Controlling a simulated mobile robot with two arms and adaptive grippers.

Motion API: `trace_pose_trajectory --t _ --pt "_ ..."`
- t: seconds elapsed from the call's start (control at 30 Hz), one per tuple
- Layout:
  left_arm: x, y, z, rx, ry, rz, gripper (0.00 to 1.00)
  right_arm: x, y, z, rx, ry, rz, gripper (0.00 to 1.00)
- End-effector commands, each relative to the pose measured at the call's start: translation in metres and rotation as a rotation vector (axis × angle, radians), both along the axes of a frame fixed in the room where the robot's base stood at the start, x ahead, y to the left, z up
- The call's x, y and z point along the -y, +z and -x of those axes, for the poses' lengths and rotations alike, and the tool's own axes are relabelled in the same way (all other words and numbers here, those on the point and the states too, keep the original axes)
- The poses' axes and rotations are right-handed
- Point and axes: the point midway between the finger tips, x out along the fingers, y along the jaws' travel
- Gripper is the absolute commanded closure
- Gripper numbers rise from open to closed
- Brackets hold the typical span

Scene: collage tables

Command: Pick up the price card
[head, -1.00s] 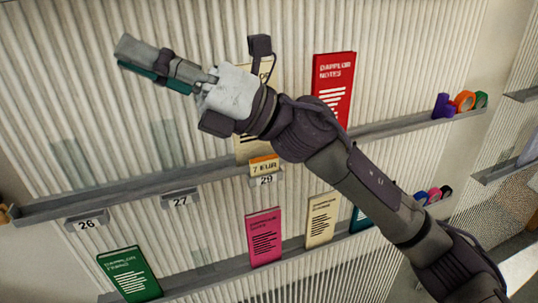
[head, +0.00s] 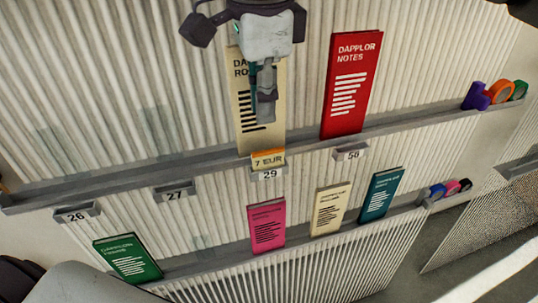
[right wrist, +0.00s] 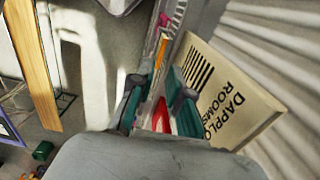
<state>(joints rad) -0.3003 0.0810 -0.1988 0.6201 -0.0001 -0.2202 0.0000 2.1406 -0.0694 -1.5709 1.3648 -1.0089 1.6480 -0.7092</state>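The price card (head: 268,159) is a small card with an orange top band and "7 EUR" on it. It sits upright on the front of the upper ledge, just above the label 29. My right gripper (head: 264,105) points down above it, in front of a cream notebook (head: 244,108). In the right wrist view the two teal-padded fingers (right wrist: 158,75) are apart. A narrow orange strip, apparently the card's top edge (right wrist: 162,50), shows beyond and between the fingertips, not touched as far as I can tell. My left gripper is not in view.
The cream notebook (right wrist: 232,98) stands close beside the right finger in the wrist view. A red notebook (head: 350,85) stands to the right on the upper ledge (head: 120,178). Several notebooks stand on the lower ledge. Tape rolls (head: 500,92) sit far right.

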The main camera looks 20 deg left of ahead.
Motion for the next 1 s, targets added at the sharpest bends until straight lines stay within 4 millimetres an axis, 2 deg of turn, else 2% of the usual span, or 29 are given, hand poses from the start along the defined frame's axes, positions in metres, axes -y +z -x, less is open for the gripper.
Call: trace_pose_trajectory --t 0.23,0.4,0.5,0.63,0.8,1.0 --pt "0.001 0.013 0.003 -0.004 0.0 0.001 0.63 0.0 -0.044 0.0 -0.004 0.001 0.0 0.83" --pt "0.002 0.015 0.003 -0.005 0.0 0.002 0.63 0.0 -0.056 0.0 -0.004 0.001 -0.002 0.83" --pt "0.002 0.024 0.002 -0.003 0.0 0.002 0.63 0.002 -0.063 -0.002 -0.004 0.001 -0.001 0.83" --pt "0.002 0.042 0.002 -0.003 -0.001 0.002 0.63 0.006 -0.081 -0.005 -0.006 0.001 -0.001 0.83" --pt "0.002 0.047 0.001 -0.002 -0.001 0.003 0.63 0.005 -0.104 -0.005 -0.004 0.0 -0.003 0.83" --pt "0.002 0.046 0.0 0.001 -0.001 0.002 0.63 0.005 -0.109 -0.006 -0.003 -0.001 -0.004 0.83"
